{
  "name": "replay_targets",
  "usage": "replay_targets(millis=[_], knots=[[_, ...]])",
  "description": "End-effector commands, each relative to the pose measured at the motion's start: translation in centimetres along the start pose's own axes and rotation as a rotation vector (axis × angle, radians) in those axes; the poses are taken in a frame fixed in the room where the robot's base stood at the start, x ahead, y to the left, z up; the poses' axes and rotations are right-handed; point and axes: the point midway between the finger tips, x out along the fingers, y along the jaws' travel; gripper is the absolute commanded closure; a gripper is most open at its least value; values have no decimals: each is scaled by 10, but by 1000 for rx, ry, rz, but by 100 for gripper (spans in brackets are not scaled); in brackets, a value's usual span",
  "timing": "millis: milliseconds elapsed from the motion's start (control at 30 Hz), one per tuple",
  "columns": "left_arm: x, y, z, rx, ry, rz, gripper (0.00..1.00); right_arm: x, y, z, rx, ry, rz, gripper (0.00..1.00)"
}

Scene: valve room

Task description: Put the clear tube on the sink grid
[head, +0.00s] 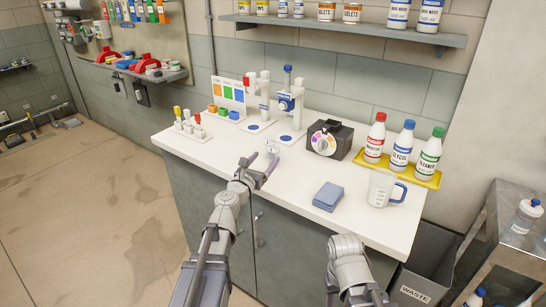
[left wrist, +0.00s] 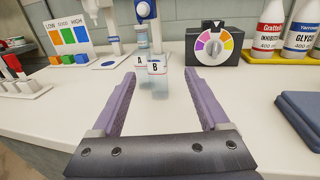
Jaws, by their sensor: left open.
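A small clear object (head: 272,147), which looks like the clear tube, stands on the white counter near the dispensers. In the left wrist view a clear shape (left wrist: 156,82) shows between and beyond the fingertips, below two small white labels marked A and B. Its exact outline is hard to make out. My left gripper (head: 259,166) is open and empty just in front of it, low over the counter, fingers pointing at it. The left wrist view shows both purple fingers (left wrist: 159,76) spread apart. My right gripper is not visible. I see no sink grid in these frames.
Two stands with blue parts (head: 286,105) rise behind the clear object. A black dial box (head: 329,140), a blue-grey block (head: 328,196), a measuring jug (head: 381,188) and a yellow tray (head: 430,180) with bottles stand to the right. A vial rack (head: 189,126) stands left. The front counter is mostly clear.

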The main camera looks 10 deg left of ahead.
Motion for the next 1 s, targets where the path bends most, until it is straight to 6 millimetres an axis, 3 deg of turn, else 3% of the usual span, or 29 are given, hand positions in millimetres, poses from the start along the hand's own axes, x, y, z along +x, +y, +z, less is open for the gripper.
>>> replay_targets(millis=[167,433,733,1000], knots=[[20,1,-1,0,0,-1,22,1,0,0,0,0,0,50],[28,2,-3,0,0,0,22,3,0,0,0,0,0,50],[69,7,-7,0,0,-1,22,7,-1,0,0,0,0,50],[72,6,-7,0,0,0,22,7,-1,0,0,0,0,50]])
